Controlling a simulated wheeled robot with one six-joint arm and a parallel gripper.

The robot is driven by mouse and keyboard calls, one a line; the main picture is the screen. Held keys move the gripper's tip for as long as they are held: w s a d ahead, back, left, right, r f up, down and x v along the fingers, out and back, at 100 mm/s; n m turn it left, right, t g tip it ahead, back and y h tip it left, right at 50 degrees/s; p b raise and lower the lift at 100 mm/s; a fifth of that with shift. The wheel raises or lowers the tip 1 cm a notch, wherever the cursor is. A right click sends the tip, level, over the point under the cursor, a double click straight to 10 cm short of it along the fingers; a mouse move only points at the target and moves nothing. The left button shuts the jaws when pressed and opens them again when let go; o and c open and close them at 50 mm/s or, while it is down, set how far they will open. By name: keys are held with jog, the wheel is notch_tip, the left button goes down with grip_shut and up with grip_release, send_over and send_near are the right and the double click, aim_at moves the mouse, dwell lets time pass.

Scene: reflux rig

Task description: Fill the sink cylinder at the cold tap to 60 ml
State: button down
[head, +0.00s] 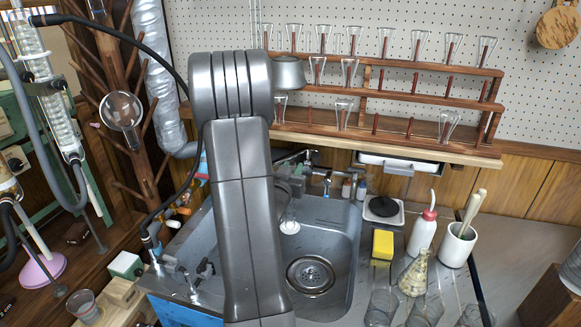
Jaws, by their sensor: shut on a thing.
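A tap with a blue mark (326,186), seemingly the cold tap, stands at the back of the sink, to the right of my gripper.
The steel sink (345,262) has a round drain (311,275). On the right counter are a yellow sponge (383,244), a wash bottle (423,232), a white pot (458,244), a flask (414,274) and several glass vessels. A wooden rack (440,160) with glassware is behind.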

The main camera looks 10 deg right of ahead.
aim_at(291, 210)
notch_tip(291, 210, down, 16)
jog(key=b, duration=0.8)
jog(key=shift+r, duration=0.2)
jog(key=w+a+p, duration=0.4)
jog(key=a, duration=0.5)
jog(key=shift+w+f, duration=0.2)
jog(key=shift+f+b, duration=0.15)
jog(key=shift+b, duration=0.3)
jog(key=c, duration=1)
grip_release()
